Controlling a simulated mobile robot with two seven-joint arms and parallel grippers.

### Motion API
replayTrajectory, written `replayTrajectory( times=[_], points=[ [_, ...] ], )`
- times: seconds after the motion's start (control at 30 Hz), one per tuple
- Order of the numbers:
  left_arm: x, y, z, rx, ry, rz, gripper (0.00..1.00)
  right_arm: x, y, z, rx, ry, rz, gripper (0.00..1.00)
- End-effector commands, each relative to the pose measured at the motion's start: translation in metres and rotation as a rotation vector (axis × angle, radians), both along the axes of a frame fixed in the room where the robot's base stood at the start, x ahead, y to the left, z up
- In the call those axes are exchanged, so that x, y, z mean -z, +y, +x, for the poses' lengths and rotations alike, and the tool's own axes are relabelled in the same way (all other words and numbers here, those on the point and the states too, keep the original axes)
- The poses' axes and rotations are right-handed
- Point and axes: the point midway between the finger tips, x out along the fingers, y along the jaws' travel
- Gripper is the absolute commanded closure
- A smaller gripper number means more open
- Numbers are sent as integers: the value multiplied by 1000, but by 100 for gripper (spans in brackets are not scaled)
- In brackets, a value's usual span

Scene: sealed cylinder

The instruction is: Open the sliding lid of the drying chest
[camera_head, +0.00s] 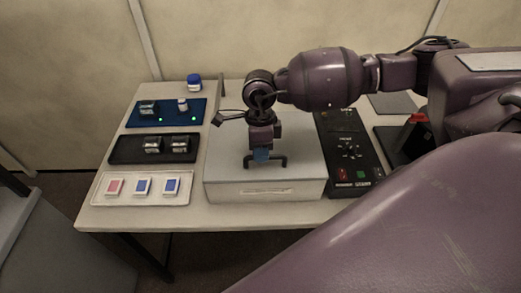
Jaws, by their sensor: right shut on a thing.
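The drying chest (224,190) is a low light-grey box in the middle of the table. Its flat lid (226,150) covers the visible top, and no opening shows. A dark bar handle (284,160) stands on the lid near the front. My right gripper (262,155) points down over the handle and is shut on it. The fingers hide the middle of the handle, and the arm hides part of the lid's back edge. My left gripper is not in view.
Left of the chest lie a blue tray (147,122), a black tray (127,150) and a white tray (107,196) with coloured tiles. A blue-capped jar (194,81) stands behind. A black control panel (349,150) adjoins the chest's right side.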

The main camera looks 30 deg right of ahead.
Motion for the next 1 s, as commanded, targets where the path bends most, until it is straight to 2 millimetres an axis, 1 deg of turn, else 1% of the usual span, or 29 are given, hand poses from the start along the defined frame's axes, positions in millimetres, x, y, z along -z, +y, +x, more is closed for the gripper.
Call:
replayTrajectory(
  times=[0.2,0.27,0.37,0.47,0.67,0.7,0.8,0.9,1.0],
  points=[
    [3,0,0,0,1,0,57,0,-2,4,0,-1,-1,100],
    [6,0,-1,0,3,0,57,1,-5,8,0,-2,0,100],
    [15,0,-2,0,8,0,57,3,-13,21,3,-2,-1,100],
    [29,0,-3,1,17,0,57,5,-24,41,5,-1,-1,100],
    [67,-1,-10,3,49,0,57,9,-55,91,6,4,0,100],
    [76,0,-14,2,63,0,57,9,-61,101,5,4,0,100],
    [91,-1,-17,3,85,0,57,10,-75,124,5,5,1,100],
    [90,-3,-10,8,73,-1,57,8,-86,142,4,6,0,100],
    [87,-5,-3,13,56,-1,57,6,-94,155,3,5,0,100]
  ],
)
